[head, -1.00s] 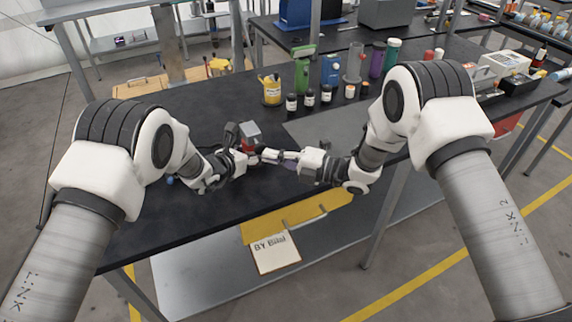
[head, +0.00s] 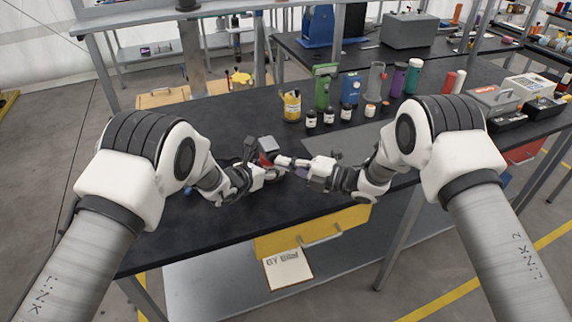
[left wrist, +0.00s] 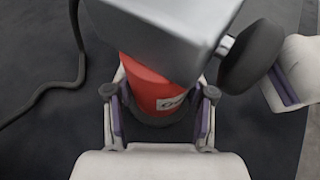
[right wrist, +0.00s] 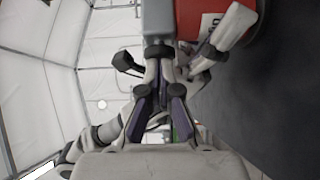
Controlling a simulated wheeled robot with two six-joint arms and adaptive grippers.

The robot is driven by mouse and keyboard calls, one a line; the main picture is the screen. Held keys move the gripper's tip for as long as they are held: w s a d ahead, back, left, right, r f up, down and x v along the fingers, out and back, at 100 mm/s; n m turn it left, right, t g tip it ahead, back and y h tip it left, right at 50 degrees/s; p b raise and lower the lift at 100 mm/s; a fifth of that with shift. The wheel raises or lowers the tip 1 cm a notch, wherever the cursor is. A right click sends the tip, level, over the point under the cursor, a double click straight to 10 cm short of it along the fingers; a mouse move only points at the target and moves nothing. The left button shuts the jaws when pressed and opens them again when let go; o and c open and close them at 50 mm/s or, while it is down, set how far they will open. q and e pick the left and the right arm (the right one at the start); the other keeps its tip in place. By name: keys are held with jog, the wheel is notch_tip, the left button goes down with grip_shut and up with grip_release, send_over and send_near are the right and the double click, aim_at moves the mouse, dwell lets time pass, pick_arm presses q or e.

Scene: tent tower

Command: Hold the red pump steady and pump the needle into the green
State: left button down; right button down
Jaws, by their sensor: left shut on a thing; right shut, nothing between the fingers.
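The red pump (head: 264,158) with a grey top (head: 268,144) stands near the front edge of the black bench. In the left wrist view its red body (left wrist: 152,90) sits between the fingers of my left gripper (left wrist: 158,112), which is shut on it. A black knob (left wrist: 252,58) sticks out of the grey top's side. My right gripper (head: 284,161) is shut and empty, with its fingertips close to the knob; in the right wrist view they lie just below the pump's grey top (right wrist: 157,18). I cannot tell whether they touch. The needle and its green zone are hidden.
Behind the pump stand a yellow container (head: 291,107), small dark bottles (head: 311,119), a green device (head: 323,90) and a blue box (head: 350,89). Toolboxes (head: 495,98) are at the right. A yellow drawer (head: 310,236) is under the front edge.

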pick_arm(q)
jog(key=shift+s+d+f, duration=0.1)
jog(key=shift+s, duration=0.05)
pick_arm(e)
jog(key=s+a+v, duration=0.1)
jog(key=s+v, duration=0.1)
jog(key=v, duration=1.1)
jog(key=shift+s, duration=0.25)
jog(key=shift+a, duration=0.15)
dwell(0.3)
jog(key=x, duration=1)
jog(key=shift+w, duration=0.55)
jog(key=shift+w+a, duration=0.1)
jog(key=shift+a, duration=0.05)
